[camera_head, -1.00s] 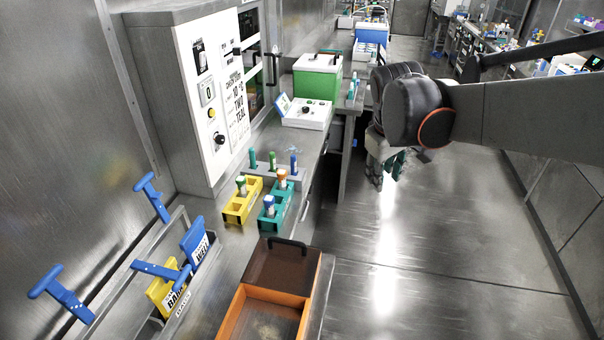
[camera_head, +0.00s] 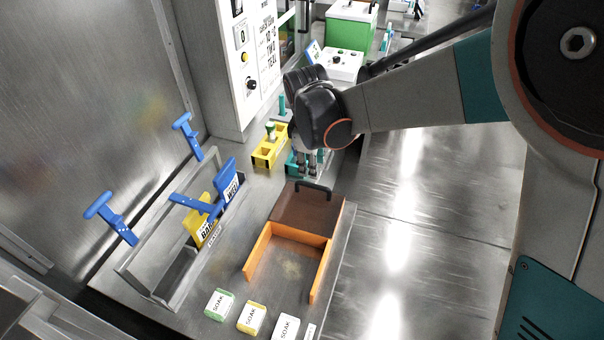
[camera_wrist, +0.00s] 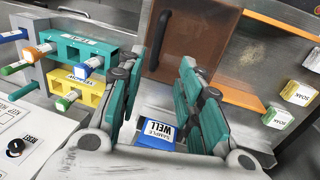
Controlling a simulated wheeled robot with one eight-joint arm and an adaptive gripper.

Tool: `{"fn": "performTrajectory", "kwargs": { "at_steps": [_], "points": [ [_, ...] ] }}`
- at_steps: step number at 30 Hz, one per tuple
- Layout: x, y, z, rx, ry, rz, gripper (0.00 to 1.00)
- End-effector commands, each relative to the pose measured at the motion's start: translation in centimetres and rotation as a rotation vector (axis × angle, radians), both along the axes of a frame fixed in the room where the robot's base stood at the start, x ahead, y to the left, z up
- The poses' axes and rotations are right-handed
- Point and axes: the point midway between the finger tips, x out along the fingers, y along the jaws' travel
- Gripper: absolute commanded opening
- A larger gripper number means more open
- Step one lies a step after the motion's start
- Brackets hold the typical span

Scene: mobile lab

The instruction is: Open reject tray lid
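The reject tray (camera_head: 262,247) appears to be the orange-walled tray on the bench. A brown see-through lid (camera_head: 308,212) with a black bar handle (camera_head: 313,186) lies flat over its far part; the near part is uncovered. The wrist view shows the lid (camera_wrist: 205,45) and handle (camera_wrist: 159,38) beyond the fingertips. My gripper (camera_head: 308,168) hangs just beyond the handle, apart from it. In the wrist view my gripper (camera_wrist: 157,76) has its teal fingers spread, with nothing gripped between them.
A yellow rack (camera_head: 262,158) and a teal rack (camera_wrist: 72,47) with tubes stand close to my gripper. Blue-handled paddles (camera_head: 228,172) stand left of the tray. Several SOAK blocks (camera_head: 252,317) lie near its front. Open floor is right.

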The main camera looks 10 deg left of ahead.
Motion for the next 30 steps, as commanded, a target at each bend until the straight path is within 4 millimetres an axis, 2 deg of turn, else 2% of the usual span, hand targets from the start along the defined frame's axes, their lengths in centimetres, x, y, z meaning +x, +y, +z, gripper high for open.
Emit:
{"fn": "performTrajectory", "kwargs": {
  "at_steps": [1,6,15,21,29,30],
  "points": [
    [0.3,-0.1,-1.4,0.000,0.000,-0.002,0.33],
    [1.2,-0.2,-4.7,0.001,-0.001,-0.004,0.33],
    [2.1,-0.4,-9.2,0.001,-0.001,-0.007,0.33],
    [2.4,-0.5,-10.3,0.001,-0.001,-0.007,0.33],
    [2.4,-0.5,-10.3,0.000,-0.001,-0.007,0.33],
    [2.4,-0.5,-10.3,0.000,-0.001,-0.007,0.29]
  ]
}}
